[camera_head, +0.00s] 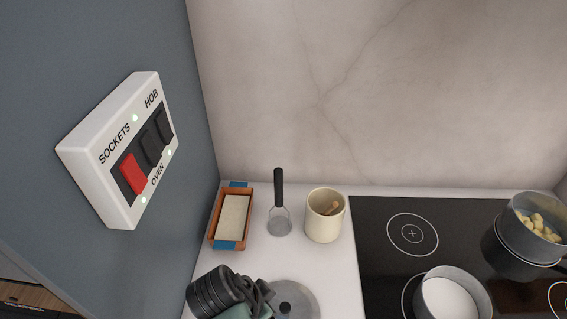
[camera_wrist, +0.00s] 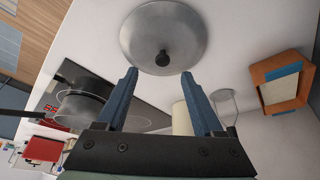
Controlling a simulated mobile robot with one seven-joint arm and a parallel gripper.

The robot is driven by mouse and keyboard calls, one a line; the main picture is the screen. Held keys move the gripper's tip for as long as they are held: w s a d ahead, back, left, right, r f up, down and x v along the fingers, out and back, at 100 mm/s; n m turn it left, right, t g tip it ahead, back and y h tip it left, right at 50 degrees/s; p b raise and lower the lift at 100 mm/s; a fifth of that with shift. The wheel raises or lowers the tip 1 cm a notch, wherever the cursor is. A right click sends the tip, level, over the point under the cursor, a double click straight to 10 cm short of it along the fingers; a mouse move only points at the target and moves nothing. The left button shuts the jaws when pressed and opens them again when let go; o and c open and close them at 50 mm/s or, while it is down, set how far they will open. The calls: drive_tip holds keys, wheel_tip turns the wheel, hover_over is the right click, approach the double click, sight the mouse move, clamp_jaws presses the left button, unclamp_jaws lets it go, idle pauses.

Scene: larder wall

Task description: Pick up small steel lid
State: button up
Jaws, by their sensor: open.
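The small steel lid (camera_wrist: 165,24) is a round grey disc with a black knob (camera_wrist: 162,58) at its middle. In the wrist view it lies on the white worktop, just beyond the fingertips. My gripper (camera_wrist: 160,74) is open and empty, its two blue fingers spread to either side of the knob's line. The knob appears in front of the gap; I cannot tell its exact distance. In the head view the lid (camera_head: 298,302) is at the bottom edge, partly cut off and partly hidden by my arm. The fingers are not clear there.
A wooden box with a pale block (camera_head: 234,217), a masher (camera_head: 279,222) and a cream pot (camera_head: 324,216) stand behind the lid. On the right is a black hob (camera_head: 372,235) with a white-filled pan (camera_head: 450,300) and a potato pan (camera_head: 533,232). A switch-panel wall (camera_head: 75,165) rises left.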

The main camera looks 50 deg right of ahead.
sight(285, 307)
drive_tip(key=x, duration=0.3)
drive_tip(key=shift+w, duration=0.3)
drive_tip(key=p+x, duration=0.1)
drive_tip(key=x, duration=0.1)
drive_tip(key=d+x, duration=0.1)
drive_tip(key=x, duration=0.1)
drive_tip(key=shift+s+p, duration=0.1)
drive_tip(key=shift+p, duration=0.3)
drive_tip(key=shift+d+f, duration=0.1)
drive_tip(key=shift+f, duration=0.25)
clamp_jaws()
idle(0.5)
